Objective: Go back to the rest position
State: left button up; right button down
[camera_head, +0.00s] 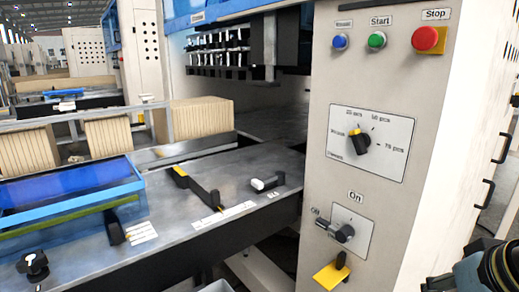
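Neither of my grippers shows in the head view. A dark, teal-edged part of my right arm reaches in at the bottom right corner, and its fingers are out of the picture. In front of me stands a pale machine cabinet (322,117). It carries a blue button (340,41), a green Start button (377,40) and a red Stop button (426,38). Below are a rotary selector (358,142) with a yellow mark and a black On/Off switch (343,233). A yellow padlock-like piece (332,272) sits under the switch.
A grey metal worktable (165,215) on the left carries a yellow-and-black lever (197,188), a small black-and-white handle (267,183) and a black knob (33,264). A blue-framed tray (75,207) and kraft stacks (196,118) stand there. Black handles (487,194) line the cabinet's right side.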

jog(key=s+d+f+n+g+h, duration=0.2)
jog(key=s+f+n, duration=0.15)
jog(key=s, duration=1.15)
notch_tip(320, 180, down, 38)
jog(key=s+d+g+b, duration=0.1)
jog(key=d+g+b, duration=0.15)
jog(key=b, duration=0.85)
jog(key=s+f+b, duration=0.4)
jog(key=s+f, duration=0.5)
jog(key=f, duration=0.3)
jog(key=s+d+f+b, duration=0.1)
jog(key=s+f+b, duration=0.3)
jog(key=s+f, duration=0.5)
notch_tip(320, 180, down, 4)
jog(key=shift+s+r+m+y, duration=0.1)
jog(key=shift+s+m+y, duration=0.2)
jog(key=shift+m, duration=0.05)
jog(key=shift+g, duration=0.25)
